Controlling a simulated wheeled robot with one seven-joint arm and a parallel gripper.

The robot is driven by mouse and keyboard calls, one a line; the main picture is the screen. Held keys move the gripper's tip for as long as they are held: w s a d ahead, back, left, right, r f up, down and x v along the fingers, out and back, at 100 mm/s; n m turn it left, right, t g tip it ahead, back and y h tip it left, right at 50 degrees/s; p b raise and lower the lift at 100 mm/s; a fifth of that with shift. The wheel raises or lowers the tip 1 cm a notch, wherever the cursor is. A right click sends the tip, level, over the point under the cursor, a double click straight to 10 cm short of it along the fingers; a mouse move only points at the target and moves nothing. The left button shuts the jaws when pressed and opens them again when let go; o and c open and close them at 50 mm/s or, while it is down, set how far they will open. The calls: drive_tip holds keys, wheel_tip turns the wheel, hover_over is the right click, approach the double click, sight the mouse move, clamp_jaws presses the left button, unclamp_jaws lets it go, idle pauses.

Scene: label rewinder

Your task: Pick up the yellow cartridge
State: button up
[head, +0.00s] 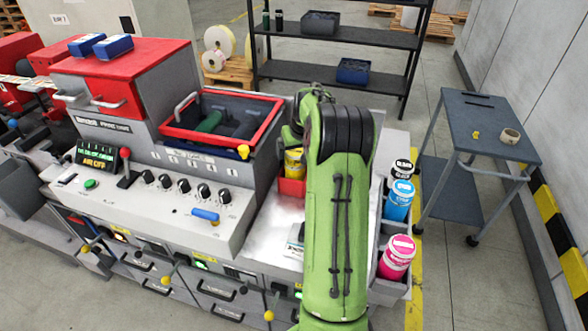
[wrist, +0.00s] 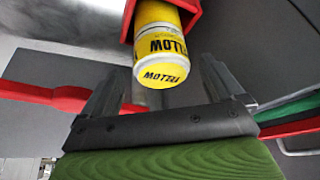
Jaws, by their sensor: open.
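The yellow cartridge (head: 294,162) sits in a red holder (head: 292,187) on the white machine top, just left of my green arm in the head view. In the wrist view the cartridge (wrist: 164,50) shows its yellow body, a white band and its yellow labelled end, with the red holder (wrist: 193,14) around its far part. My gripper (wrist: 168,82) is open, its two dark fingers on either side of the cartridge's near end. I cannot tell whether the fingers touch it. In the head view my gripper is hidden behind my arm.
A red-rimmed bin (head: 222,120) stands left of the cartridge. Black, cyan (head: 399,200) and magenta (head: 397,257) cartridges stand along the machine's right side. A grey cart (head: 490,125) is farther right, with a dark shelf rack (head: 335,75) behind.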

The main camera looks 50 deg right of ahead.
sight(295, 169)
drive_tip(key=x, duration=0.5)
drive_tip(key=shift+s+a+p, duration=0.1)
drive_tip(key=shift+a+p, duration=0.05)
drive_tip(key=shift+p, duration=0.15)
drive_tip(key=shift+s+a, duration=0.1)
drive_tip(key=shift+c, duration=1.1)
drive_tip(key=c, duration=1.2)
